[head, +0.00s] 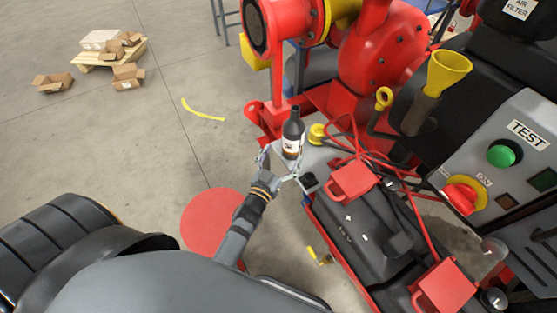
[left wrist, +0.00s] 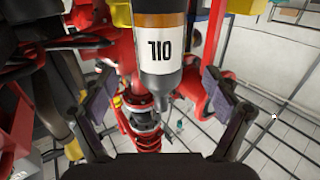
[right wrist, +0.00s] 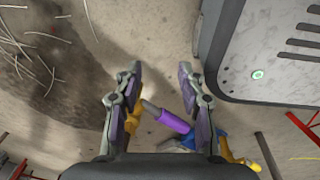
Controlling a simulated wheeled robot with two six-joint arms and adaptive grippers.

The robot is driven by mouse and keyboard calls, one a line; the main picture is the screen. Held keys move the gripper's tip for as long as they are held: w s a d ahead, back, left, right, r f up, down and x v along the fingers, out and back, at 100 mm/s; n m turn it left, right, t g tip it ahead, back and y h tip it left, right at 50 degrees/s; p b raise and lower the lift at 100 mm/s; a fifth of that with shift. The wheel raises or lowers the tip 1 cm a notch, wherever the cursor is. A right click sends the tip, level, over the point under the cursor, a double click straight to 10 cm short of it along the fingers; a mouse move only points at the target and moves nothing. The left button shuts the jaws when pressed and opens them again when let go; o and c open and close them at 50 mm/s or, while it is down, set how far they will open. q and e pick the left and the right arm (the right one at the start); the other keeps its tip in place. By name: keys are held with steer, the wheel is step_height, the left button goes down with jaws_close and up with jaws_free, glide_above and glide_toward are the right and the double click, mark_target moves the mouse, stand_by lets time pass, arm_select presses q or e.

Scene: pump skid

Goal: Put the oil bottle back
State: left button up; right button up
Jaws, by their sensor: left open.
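The oil bottle (head: 292,135) is dark with a white label and stands upright on a small grey plate (head: 318,158) at the skid's near corner. In the left wrist view the bottle (left wrist: 160,45) shows upside down at the top centre, its label reading OIL. My left gripper (head: 282,170) is open beside the bottle, with its fingers spread. In the left wrist view the fingers (left wrist: 160,115) stand wide apart on either side, and no contact with the bottle shows. My right gripper (right wrist: 155,90) is open and empty; it is outside the head view.
A yellow funnel (head: 447,70), a grey TEST panel (head: 515,150) and a black battery (head: 365,235) with red clamps crowd the right. A yellow cap (head: 318,134) sits close to the bottle. Purple and yellow items (right wrist: 170,120) lie below my right gripper. The floor at left is mostly clear.

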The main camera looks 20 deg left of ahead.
arm_select(q)
steer(key=s, duration=0.3)
steer(key=shift+s+a, duration=0.1)
steer(key=shift+s, duration=0.05)
steer(key=s+a+f+g, duration=0.1)
steer(key=s+f+g, duration=0.25)
steer(key=f, duration=0.65)
steer(key=s+a+f+g, duration=0.15)
steer(key=s+f, duration=0.25)
steer(key=f, duration=0.6)
steer(key=s+a+f+g, duration=0.1)
steer(key=s+f+g, duration=0.3)
steer(key=f, duration=0.7)
steer(key=s+a+f+g+y, duration=0.1)
steer(key=s+a+f+g, duration=0.15)
steer(key=s+f, duration=0.4)
steer(key=s+a+f+g, duration=0.2)
steer(key=s+f+g, duration=0.1)
steer(key=s, duration=0.7)
steer(key=s+a+f+g+y, duration=0.1)
steer(key=s+a+f+g, duration=0.15)
steer(key=s+f, duration=0.4)
step_height(320, 180, up, 7)
steer(key=s+p, duration=0.1)
steer(key=p, duration=0.4)
steer(key=shift+r+p, duration=0.2)
steer(key=shift+p, duration=0.1)
